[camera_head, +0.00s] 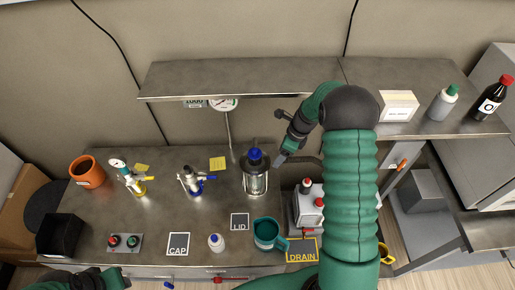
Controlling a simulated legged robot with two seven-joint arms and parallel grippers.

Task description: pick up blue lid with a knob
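The blue lid with a knob (255,155) sits on top of a clear canister with a dark metal frame (255,181), upright on the bench. My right gripper (283,157) is just right of the lid, with a small gap visible between them. Its fingers are small and dark, and I cannot tell how far apart they are. My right arm hides part of the bench's right side. My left gripper (85,279) is at the bottom left edge, partly cut off, far from the lid. Its fingers cannot be made out.
A metal shelf (200,82) overhangs the bench behind the canister. A teal mug (268,234), white bottle (216,242) and LID marker (240,222) are in front. Two valve fittings stand left. A grey unit with red-capped bottles (306,209) is right, beside the DRAIN marker (301,250).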

